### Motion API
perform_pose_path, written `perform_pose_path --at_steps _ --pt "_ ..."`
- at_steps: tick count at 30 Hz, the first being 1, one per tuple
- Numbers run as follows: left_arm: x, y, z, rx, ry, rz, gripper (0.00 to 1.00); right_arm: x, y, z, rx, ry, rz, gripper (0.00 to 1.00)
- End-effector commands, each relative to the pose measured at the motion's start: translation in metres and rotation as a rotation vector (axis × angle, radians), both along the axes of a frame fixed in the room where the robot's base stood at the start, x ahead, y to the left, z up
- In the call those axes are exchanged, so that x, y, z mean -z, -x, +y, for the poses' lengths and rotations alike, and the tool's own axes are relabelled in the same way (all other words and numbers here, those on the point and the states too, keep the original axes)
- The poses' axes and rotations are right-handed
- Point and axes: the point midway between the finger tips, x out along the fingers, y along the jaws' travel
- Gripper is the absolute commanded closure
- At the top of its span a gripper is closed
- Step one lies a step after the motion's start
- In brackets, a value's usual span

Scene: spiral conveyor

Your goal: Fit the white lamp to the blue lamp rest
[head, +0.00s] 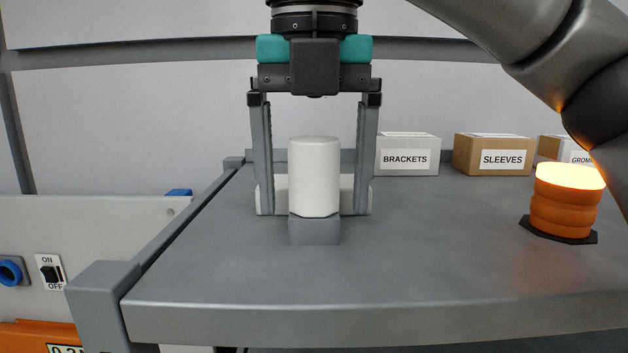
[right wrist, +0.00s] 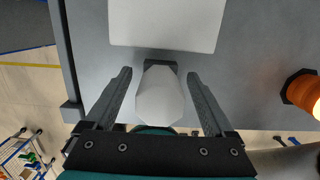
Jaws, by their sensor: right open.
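My right gripper (head: 314,210) points down, open, with one finger on each side of the lamp and a gap on both sides. In the right wrist view the lamp (right wrist: 160,98) lies between the open fingers (right wrist: 160,80), with a dark foot beyond it. Blue parts show at the left: a blue ring (head: 11,271) and a blue piece (head: 179,192). I cannot tell if either is the lamp rest. My left gripper is not seen.
A low white block (right wrist: 165,22) lies close behind the lamp. A glowing orange lamp (head: 565,208) stands at the right. Boxes marked BRACKETS (head: 407,157) and SLEEVES (head: 492,157) stand at the back. An ON/OFF switch (head: 50,272) is at the left. The table's front is clear.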

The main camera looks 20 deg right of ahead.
Motion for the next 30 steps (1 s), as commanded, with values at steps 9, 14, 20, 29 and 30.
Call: perform_pose_path --at_steps 9,14,20,29,30 --pt "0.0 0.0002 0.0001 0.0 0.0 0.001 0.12 0.0002 0.0 0.0 0.0 0.0 0.0 0.21" --pt "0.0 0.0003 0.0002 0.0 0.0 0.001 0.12 0.0002 0.0 0.0 0.0 0.0 0.0 0.39" --pt "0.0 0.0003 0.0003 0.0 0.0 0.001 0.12 0.0001 0.0 0.0001 -0.001 0.0 0.0 0.61" --pt "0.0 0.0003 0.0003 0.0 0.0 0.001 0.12 0.0 0.0001 0.0001 -0.001 0.0 0.0 0.95" --pt "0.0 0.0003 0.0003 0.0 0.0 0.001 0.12 0.0 0.0001 0.0001 -0.001 0.0 0.0 0.99"
